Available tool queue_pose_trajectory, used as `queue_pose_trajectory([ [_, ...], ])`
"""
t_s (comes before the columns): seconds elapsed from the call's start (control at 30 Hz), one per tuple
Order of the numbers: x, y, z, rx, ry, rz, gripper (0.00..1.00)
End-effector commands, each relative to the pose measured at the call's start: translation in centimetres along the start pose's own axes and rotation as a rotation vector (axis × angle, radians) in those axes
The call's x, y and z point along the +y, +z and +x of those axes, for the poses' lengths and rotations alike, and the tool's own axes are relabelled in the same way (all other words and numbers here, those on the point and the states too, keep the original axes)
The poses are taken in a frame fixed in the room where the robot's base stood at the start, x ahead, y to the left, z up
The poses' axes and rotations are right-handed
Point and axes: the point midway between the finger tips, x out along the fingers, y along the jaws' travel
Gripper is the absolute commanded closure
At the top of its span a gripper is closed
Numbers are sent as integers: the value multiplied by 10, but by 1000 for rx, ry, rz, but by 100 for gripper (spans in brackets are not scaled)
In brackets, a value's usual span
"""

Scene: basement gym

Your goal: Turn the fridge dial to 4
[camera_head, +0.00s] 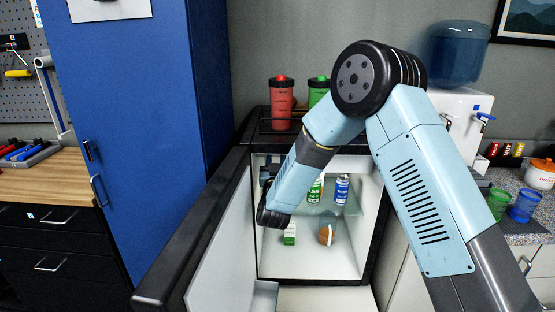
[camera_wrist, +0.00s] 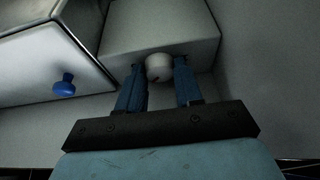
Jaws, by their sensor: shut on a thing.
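The small fridge (camera_head: 345,262) stands open, with its white interior facing me. The fridge dial (camera_wrist: 158,67) is a round white knob on a pale box (camera_wrist: 165,30) in the wrist view. My gripper (camera_wrist: 160,70) has one blue finger on each side of the dial and is shut on it. A small dark mark shows on the dial's lower edge; no numbers can be read. In the head view my arm reaches into the left part of the fridge, and the fingers and dial are hidden there.
The fridge door (camera_head: 222,250) is swung open at left. Cans (camera_head: 341,190), a green-and-white carton (camera_head: 289,234) and an orange-brown item (camera_head: 326,235) stand inside. Red (camera_head: 281,105) and green bottles stand on top.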

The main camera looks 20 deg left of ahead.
Motion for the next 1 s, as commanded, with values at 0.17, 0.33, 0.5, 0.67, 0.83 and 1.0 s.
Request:
queue_pose_trajectory([
  [0.17, 1, 0, 1, 1, 1, -1, 55],
  [0.33, 0, 0, 0, 1, 0, -1, 55],
  [0.5, 0, 0, -8, -1, -1, -1, 55],
  [0.67, 0, 1, -31, -2, -3, -1, 55],
  [0.83, -1, 1, -65, -3, -3, -1, 55],
  [1.0, -1, 2, -98, -2, -3, -1, 55],
])
